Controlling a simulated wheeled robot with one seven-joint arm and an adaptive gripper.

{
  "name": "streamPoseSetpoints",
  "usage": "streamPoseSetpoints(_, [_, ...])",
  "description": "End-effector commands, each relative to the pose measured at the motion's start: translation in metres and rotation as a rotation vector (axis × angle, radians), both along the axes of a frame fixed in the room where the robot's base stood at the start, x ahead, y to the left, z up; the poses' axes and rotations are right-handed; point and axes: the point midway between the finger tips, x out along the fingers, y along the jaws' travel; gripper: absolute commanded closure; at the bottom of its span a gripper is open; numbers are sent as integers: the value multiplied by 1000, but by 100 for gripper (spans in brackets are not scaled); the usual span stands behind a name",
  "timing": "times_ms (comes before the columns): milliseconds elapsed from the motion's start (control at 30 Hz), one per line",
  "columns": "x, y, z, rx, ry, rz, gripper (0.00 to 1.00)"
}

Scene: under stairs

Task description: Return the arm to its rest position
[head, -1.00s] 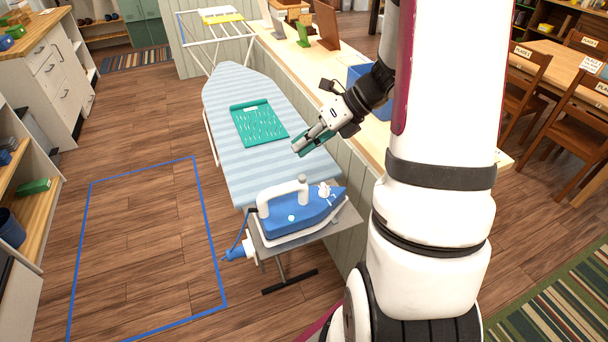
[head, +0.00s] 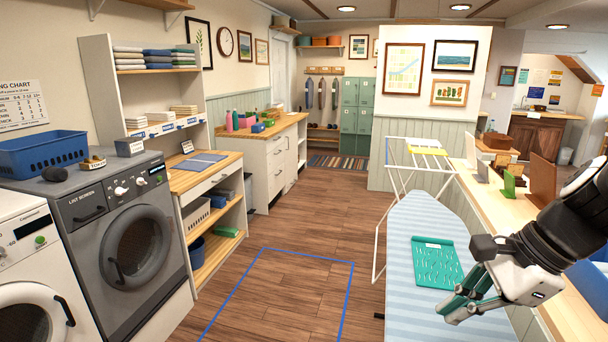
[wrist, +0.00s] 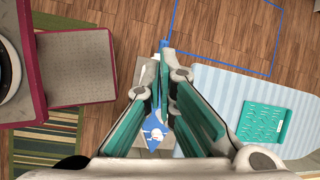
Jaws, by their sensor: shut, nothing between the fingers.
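My gripper (head: 462,306) is at the lower right of the head view, with its white body, dark wrist and teal finger pads. It is above the striped ironing board (head: 405,262) and holds nothing. In the wrist view my gripper (wrist: 164,62) has its fingers together at the tips. The blue and white iron (wrist: 155,134) shows between and below the fingers in the wrist view. It is outside the head view. Much of my arm is cut off at the right edge of the head view.
A teal patterned cloth or mat (head: 436,262) lies on the ironing board. A wooden counter (head: 575,312) runs along its right side. A drying rack (head: 405,165) stands behind. Washing machines (head: 125,240) line the left. The blue-outlined floor area (head: 290,300) is bare.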

Motion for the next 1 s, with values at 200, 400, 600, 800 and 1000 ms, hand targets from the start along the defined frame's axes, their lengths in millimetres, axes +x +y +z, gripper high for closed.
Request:
streamPoseSetpoints(200, [-42,32,33,-340,-241,590,100])
streamPoseSetpoints(400, [-73,41,56,-653,-419,1072,100])
streamPoseSetpoints(600, [-88,42,70,-858,-508,1352,100])
streamPoseSetpoints(800, [-92,41,72,-908,-522,1419,100])
streamPoseSetpoints(1000, [-91,41,72,-905,-522,1415,100])
